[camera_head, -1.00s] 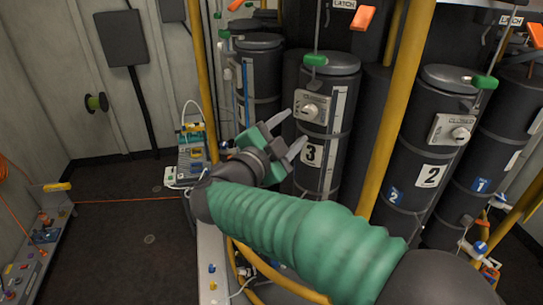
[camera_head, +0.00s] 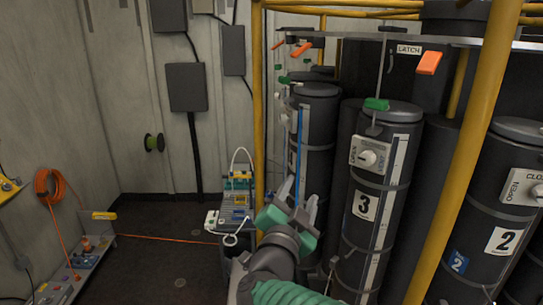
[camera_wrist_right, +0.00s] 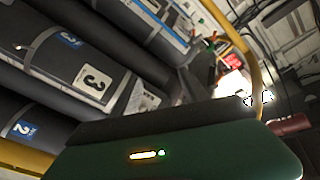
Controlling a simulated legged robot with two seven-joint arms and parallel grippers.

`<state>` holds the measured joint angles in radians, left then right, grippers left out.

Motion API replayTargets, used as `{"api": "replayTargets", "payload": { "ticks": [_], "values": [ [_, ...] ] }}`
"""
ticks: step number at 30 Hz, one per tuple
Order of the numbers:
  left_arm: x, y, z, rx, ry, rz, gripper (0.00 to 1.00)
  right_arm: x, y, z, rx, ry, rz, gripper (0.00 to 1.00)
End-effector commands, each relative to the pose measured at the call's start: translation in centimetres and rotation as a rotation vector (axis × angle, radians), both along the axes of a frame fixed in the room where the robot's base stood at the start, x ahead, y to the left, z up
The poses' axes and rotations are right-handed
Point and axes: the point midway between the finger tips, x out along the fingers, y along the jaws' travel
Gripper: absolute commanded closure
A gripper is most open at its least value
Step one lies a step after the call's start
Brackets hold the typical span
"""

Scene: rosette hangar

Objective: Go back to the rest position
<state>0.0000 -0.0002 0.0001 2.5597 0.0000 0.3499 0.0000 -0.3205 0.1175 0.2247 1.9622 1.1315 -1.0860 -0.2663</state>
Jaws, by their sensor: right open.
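My right gripper (camera_head: 297,196) comes in from the bottom of the head view on its green sleeved arm. Its two grey fingers point up and are apart, with nothing between them. It is in front of and to the left of the black cylinder marked 3 (camera_head: 358,229), and I cannot tell the exact gap to it. In the right wrist view the cylinder marked 3 (camera_wrist_right: 100,85) lies slanted at the upper left, behind the green gripper body. My left gripper is not in view.
Yellow posts (camera_head: 463,160) stand among the cylinders. A cylinder marked 2 (camera_head: 500,205) is at the right. A cart with equipment (camera_head: 238,195) stands behind my gripper. An orange hose (camera_head: 48,185) hangs at the left above a low bench (camera_head: 75,270). The dark floor (camera_head: 165,255) between is mostly clear.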

Motion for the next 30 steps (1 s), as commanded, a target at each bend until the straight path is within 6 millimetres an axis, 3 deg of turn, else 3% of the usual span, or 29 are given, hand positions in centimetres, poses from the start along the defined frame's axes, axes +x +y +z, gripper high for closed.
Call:
{"api": "replayTargets", "payload": {
  "ticks": [1,3,5,6,9,12,15,18,21,30],
  "values": [
    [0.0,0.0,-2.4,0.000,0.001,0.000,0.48,1.1,0.1,-5.6,-0.076,0.090,0.119,0.48],
    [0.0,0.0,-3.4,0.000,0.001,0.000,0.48,1.3,0.7,-11.8,-0.162,0.247,0.284,0.48],
    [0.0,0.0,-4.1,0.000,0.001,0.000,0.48,0.3,0.8,-17.1,-0.214,0.386,0.389,0.48],
    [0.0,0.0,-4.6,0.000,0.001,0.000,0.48,-0.8,0.4,-20.6,-0.241,0.483,0.447,0.48],
    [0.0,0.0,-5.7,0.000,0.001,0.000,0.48,-4.9,-1.0,-28.6,-0.288,0.724,0.561,0.48],
    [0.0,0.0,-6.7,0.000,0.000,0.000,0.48,-10.3,-3.2,-35.6,-0.312,0.970,0.642,0.48],
    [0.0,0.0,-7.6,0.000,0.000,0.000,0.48,-16.2,-5.7,-40.8,-0.320,1.197,0.695,0.48],
    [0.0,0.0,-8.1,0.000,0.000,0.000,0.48,-20.9,-7.6,-43.8,-0.318,1.367,0.723,0.48],
    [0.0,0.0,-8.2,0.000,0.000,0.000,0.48,-23.6,-8.7,-45.1,-0.315,1.462,0.737,0.48],
    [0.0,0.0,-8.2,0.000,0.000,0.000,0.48,-24.3,-9.0,-45.3,-0.316,1.488,0.741,0.48]
  ]
}}
